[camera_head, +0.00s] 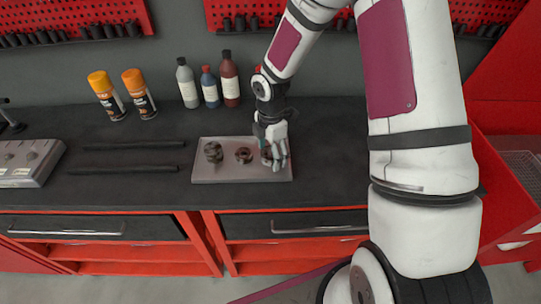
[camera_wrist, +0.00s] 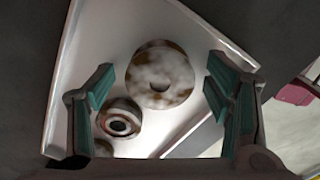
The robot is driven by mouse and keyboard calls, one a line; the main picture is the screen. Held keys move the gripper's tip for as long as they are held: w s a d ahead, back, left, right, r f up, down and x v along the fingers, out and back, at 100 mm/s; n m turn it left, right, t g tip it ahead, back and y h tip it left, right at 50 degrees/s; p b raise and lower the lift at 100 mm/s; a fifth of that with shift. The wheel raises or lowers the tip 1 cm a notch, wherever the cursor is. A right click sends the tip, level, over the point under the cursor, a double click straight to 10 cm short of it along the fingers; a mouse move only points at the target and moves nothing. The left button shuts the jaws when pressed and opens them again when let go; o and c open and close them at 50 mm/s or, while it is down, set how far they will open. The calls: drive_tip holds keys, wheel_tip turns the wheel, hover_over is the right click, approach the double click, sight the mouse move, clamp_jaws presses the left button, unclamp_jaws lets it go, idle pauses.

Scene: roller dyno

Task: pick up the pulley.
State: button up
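A grey rectangular tray (camera_head: 228,174) lies on the dark workbench with three round metal parts on it. My gripper (camera_head: 275,160) is over the tray's right end, pointing down, and partly hides the part there. In the wrist view, my gripper (camera_wrist: 165,100) is open, with its green-padded fingers apart. Between and beyond them is a wide, mottled, rust-edged disc (camera_wrist: 161,75) with a centre hole, likely the pulley. A smaller ringed part (camera_wrist: 120,118) lies near the left finger; it seems to be the middle part (camera_head: 243,155). A taller dark part (camera_head: 213,152) stands at left.
Spray cans (camera_head: 106,95) and several bottles (camera_head: 187,84) stand behind the tray. Two dark bars (camera_head: 125,170) and a grey box (camera_head: 28,162) lie to the left. Red pegboards with tools are on the wall. The bench front around the tray is clear.

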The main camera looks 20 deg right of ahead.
drive_tip(key=c, duration=1.5)
drive_tip(key=shift+o, duration=0.2)
